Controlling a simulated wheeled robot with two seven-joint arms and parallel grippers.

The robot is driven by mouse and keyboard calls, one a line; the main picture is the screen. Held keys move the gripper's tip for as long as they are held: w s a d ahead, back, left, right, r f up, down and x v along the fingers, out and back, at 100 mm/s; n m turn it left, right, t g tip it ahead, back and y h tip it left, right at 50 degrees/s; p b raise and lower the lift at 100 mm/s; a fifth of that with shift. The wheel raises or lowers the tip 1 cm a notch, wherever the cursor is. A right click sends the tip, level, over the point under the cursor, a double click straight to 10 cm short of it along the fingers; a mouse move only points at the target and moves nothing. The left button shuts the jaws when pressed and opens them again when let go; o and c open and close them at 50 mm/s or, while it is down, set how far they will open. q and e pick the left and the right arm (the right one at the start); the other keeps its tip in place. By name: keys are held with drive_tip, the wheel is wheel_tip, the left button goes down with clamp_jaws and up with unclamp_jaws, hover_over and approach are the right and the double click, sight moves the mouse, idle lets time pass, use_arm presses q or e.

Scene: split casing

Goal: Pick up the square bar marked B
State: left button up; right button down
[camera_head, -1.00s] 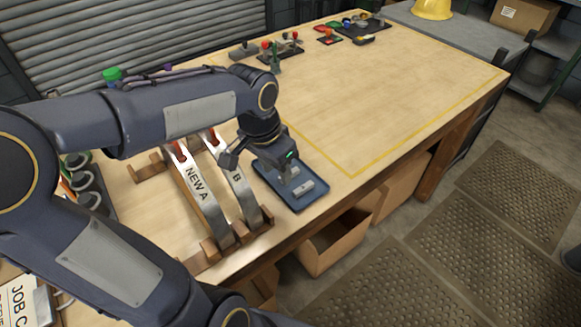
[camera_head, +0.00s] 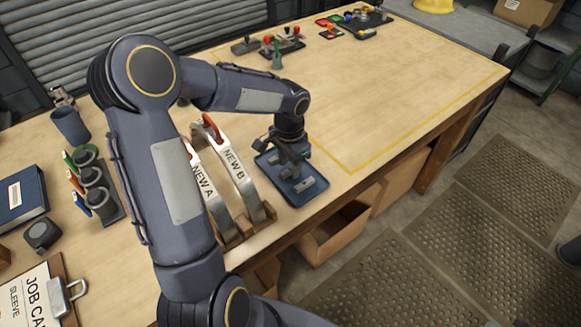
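A blue tray (camera_head: 293,200) lies near the table's front edge. A small silver bar (camera_head: 306,184) lies in it, and a second pale piece shows partly under my gripper. No letter on either is readable. My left gripper (camera_head: 291,170) points down over the tray. Its fingertips are small and partly hidden, so I cannot tell whether it is open, shut or touching a piece. My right gripper is not in view.
Curved strips marked NEW A (camera_head: 202,184) and NEW B (camera_head: 235,165) stand in a wooden rack left of the tray. A rack of cylinders (camera_head: 92,180) and a clipboard (camera_head: 35,300) are farther left. The table right of the tray is clear.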

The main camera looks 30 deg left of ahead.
use_arm(q)
drive_tip(key=shift+f, duration=0.45)
drive_tip(key=shift+c, duration=0.3)
clamp_jaws()
drive_tip(key=shift+r, duration=0.2)
